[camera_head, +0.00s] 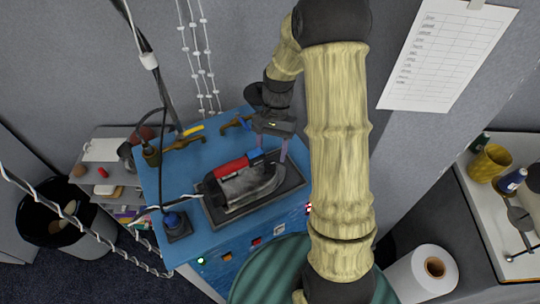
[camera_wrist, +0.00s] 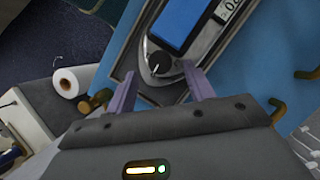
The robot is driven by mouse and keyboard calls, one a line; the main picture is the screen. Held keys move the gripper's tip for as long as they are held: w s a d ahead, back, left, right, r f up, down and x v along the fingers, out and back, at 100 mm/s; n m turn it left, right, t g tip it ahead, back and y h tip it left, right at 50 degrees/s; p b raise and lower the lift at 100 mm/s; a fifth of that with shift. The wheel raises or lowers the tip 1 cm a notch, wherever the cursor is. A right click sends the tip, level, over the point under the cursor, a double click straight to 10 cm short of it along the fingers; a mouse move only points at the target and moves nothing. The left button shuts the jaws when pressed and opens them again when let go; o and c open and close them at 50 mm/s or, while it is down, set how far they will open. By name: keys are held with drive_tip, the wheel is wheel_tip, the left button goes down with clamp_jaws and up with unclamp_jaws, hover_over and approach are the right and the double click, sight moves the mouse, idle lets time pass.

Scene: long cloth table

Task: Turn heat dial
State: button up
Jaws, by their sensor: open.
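A steam iron (camera_head: 250,190) with a red and blue top and a grey body lies on a dark tray (camera_head: 211,222) on the blue bench. In the wrist view the iron's black round dial (camera_wrist: 159,63), with a light pointer mark, sits near the iron's narrow end, below a blue panel and a small display (camera_wrist: 229,10). My gripper (camera_head: 270,154) is over the iron's right end. In the wrist view my gripper (camera_wrist: 158,72) is open, its two purple fingers on either side of the dial. I see no clear contact with the dial.
The blue bench (camera_head: 160,195) has brass hooks (camera_head: 184,143) at its back edge and a blue knob-like part (camera_head: 177,223) at its front left. A cord runs left from the iron. A paper roll (camera_head: 420,272) stands at the right, a black bin (camera_head: 50,215) at the left.

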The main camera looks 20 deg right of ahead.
sight(270, 164)
drive_tip(key=x, duration=0.3)
drive_tip(key=shift+p, duration=0.3)
drive_tip(key=shift+f, duration=0.1)
drive_tip(key=c, duration=1)
